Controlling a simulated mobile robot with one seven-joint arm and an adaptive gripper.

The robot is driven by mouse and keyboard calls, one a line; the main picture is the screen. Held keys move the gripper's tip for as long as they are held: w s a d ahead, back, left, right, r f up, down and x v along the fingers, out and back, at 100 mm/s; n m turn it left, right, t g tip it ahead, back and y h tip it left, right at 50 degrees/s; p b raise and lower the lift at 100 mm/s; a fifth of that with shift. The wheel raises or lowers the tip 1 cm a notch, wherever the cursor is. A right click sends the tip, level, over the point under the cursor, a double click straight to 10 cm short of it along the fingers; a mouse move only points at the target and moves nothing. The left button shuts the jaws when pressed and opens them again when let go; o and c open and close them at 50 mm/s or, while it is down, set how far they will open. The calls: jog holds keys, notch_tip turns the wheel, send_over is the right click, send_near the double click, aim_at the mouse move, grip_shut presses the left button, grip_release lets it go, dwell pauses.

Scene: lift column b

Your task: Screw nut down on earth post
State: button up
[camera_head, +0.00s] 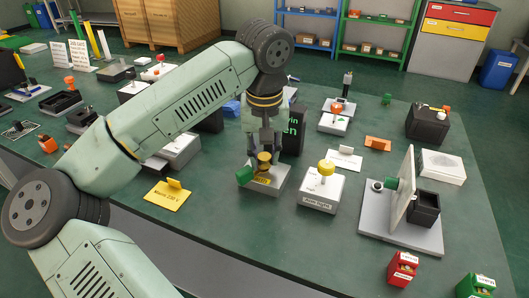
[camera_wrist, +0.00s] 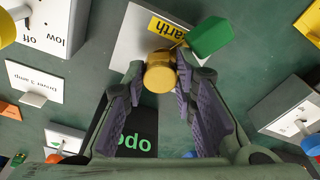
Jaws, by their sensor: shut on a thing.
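My gripper (camera_head: 263,147) points down over a grey block (camera_head: 280,181) with a yellow label reading "earth" (camera_wrist: 173,29). Its fingers are closed on the sides of a brass nut (camera_wrist: 160,76). The nut also shows at the fingertips in the head view (camera_head: 264,157), right above the block. The post under the nut is mostly hidden, and I cannot tell how far down the nut sits. A green piece (camera_head: 245,175) on a thin lead lies beside the nut, at the block's left front; it also shows in the wrist view (camera_wrist: 208,37).
A grey box with a yellow knob (camera_head: 326,168) stands close on the right. The bench's front is mostly clear.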

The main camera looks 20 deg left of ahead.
aim_at(265, 175)
jog(key=shift+f+b, duration=0.4)
jog(key=shift+f, duration=0.2)
jog(key=o, duration=1)
jog(key=shift+o, duration=0.2)
jog(key=shift+r, duration=0.1)
notch_tip(265, 175, up, 12)
jog(key=s, duration=0.1)
jog(key=shift+d, duration=0.3)
jog(key=shift+s, duration=0.1)
